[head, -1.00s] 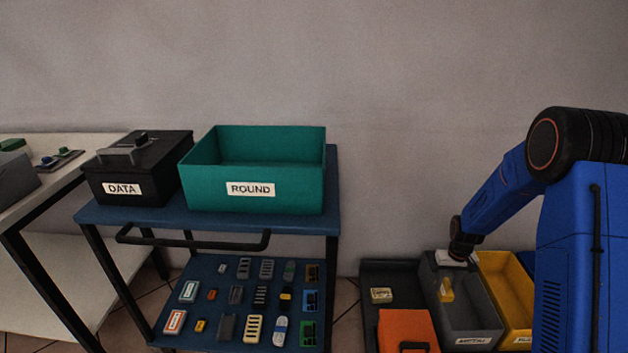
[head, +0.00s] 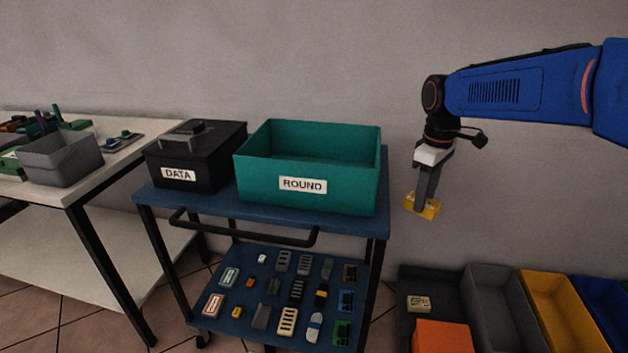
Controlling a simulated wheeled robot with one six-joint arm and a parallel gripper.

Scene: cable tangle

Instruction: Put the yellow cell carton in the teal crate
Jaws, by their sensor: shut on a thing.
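The teal crate (head: 257,174), labelled ROUND, stands on the top shelf of the blue cart. The part of its inside that I can see looks empty; its floor is hidden by the front wall. My gripper (head: 424,197) points down and is shut on the yellow cell carton (head: 421,207). It holds the carton in the air to the right of the crate and cart, lower than the crate's rim. The carton is slightly tilted.
A black DATA box (head: 176,156) stands left of the crate. The cart's lower shelf (head: 348,257) holds several small parts. Grey (head: 500,310), yellow (head: 560,305) and blue bins line the floor at right. A white table (head: 70,190) stands at left.

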